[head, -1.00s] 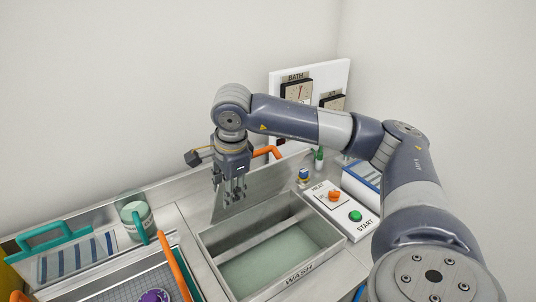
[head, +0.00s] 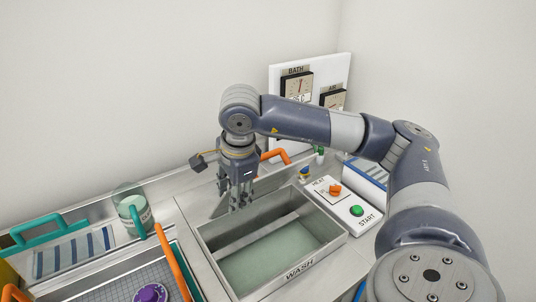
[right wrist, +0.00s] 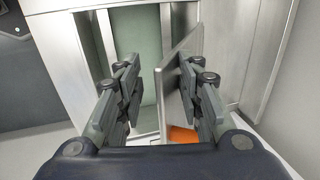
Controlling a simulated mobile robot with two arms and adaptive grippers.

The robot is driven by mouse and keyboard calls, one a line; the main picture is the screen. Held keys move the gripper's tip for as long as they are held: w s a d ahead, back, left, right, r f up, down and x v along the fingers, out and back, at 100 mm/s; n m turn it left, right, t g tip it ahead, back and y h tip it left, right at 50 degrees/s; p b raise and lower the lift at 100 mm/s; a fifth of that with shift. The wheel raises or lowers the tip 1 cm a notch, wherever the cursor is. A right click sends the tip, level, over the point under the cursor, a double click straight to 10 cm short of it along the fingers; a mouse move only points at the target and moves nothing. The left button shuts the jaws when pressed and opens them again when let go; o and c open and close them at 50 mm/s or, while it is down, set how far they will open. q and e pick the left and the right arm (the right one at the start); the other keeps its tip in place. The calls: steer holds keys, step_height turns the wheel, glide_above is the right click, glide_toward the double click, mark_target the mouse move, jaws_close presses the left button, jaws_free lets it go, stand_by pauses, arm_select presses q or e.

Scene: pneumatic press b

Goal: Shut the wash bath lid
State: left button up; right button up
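The wash bath (head: 330,252) is an open metal basin with pale green liquid, labelled WASH on its front rim. Its lid (head: 262,186) is a grey panel raised at the back of the bath, with an orange handle (head: 276,155) behind it. My right gripper (head: 238,206) points down at the lid's left part, over the back of the bath. In the right wrist view its fingers are apart, with the lid (right wrist: 178,68) edge-on between them, close to the right-hand finger. The orange handle (right wrist: 183,134) shows partly there. Contact cannot be told. My left gripper is out of view.
A control panel with an orange HEAT knob (head: 334,189) and green START button (head: 356,210) stands right of the bath. A tray with an orange handle (head: 172,262) and purple knob (head: 150,293) lies left. A jar (head: 134,212) and gauge board (head: 335,70) stand behind.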

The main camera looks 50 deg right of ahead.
steer(key=shift+s+f, duration=0.3)
steer(key=shift+s, duration=0.1)
steer(key=s+p+v, duration=0.1)
steer(key=p+v, duration=0.3)
steer(key=v, duration=0.5)
steer(key=shift+s+a+f, duration=0.2)
steer(key=shift+s+a, duration=0.1)
steer(key=shift+s, duration=0.05)
stand_by(0.5)
